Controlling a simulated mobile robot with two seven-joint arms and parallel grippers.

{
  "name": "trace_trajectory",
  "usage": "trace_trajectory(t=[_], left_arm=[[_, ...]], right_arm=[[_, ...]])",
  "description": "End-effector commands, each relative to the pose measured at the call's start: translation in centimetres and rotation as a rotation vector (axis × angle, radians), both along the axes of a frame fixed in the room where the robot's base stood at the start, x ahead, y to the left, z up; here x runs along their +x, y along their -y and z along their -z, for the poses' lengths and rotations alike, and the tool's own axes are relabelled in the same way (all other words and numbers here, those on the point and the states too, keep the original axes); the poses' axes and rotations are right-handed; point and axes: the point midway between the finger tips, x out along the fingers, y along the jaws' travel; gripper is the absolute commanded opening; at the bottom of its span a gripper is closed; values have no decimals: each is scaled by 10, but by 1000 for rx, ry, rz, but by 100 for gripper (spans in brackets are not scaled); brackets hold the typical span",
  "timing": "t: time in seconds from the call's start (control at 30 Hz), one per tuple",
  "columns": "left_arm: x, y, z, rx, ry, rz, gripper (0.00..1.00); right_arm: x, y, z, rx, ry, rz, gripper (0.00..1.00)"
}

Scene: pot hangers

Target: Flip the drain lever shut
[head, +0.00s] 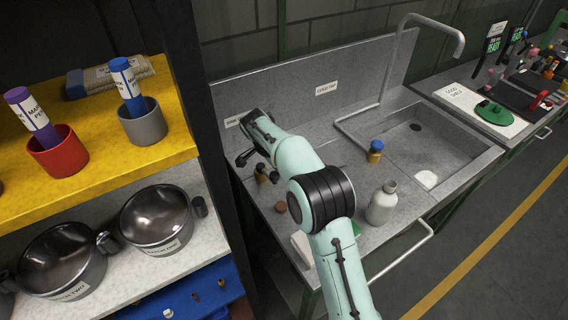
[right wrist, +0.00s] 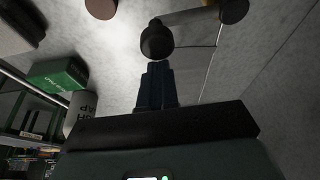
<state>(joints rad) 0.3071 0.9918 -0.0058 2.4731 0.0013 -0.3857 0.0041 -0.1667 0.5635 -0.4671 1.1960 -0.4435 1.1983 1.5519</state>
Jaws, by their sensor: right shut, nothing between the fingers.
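In the head view my right gripper (head: 243,159) is at the left end of the grey sink counter, below a partly covered label (head: 233,121). My left gripper is not in view.
A green box (right wrist: 58,75) shows in the wrist view. The sink basin (head: 440,140) and tap (head: 402,50) are right. A dark shelf post (head: 205,130) stands close left.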

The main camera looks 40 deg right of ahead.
Motion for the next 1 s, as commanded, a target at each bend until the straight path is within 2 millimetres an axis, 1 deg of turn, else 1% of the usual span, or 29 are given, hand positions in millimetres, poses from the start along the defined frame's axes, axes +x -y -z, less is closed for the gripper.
trace_trajectory(t=[0.1,0.3,0.8,0.93,1.0], left_arm=[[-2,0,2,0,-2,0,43],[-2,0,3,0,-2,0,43],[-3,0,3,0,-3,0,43],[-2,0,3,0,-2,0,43],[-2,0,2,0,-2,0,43]], right_arm=[[-1,-5,1,1,-1,-2,0],[-1,-10,0,2,-1,-3,0],[-1,-14,1,7,-1,-6,0],[-1,-11,0,7,-1,-6,0],[-3,-5,-1,7,0,-4,0]])
